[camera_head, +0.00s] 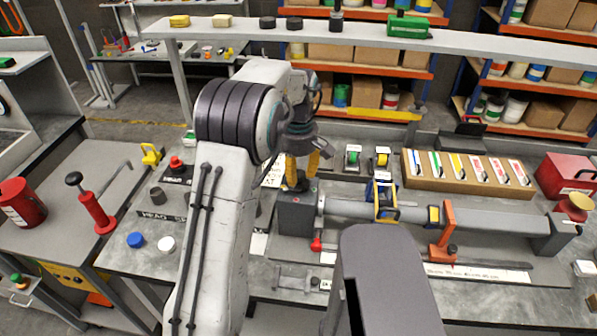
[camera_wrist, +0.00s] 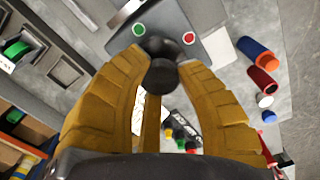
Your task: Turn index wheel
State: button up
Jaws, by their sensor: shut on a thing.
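The index wheel appears to be the black round knob (camera_wrist: 161,76) on top of a grey housing (camera_head: 296,214), between a green dot and a red dot. In the wrist view the yellow fingers of my gripper (camera_wrist: 163,64) are closed on the knob from both sides. In the head view my gripper (camera_head: 301,172) points down onto the top of the housing. The fingers and arm hide most of the knob there, and its turn angle cannot be told.
A long grey tube (camera_head: 375,210) runs right from the housing. A blue and yellow frame (camera_head: 384,201) stands around it. An orange clamp (camera_head: 446,230) is further right. A wooden rack (camera_head: 468,172) of coloured cards stands behind. A red-tipped lever (camera_head: 316,244) lies in front.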

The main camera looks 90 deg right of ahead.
aim_at(299, 173)
jog(key=shift+a+f+n, duration=0.1)
jog(key=shift+f+n, duration=0.15)
jog(key=shift+n, duration=0.35)
jog(key=o, duration=1.2)
jog(key=shift+r, duration=0.15)
jog(key=shift+r, duration=0.1)
notch_tip(299, 173, up, 12)
jog(key=shift+f, duration=0.1)
jog(key=shift+o, duration=0.2)
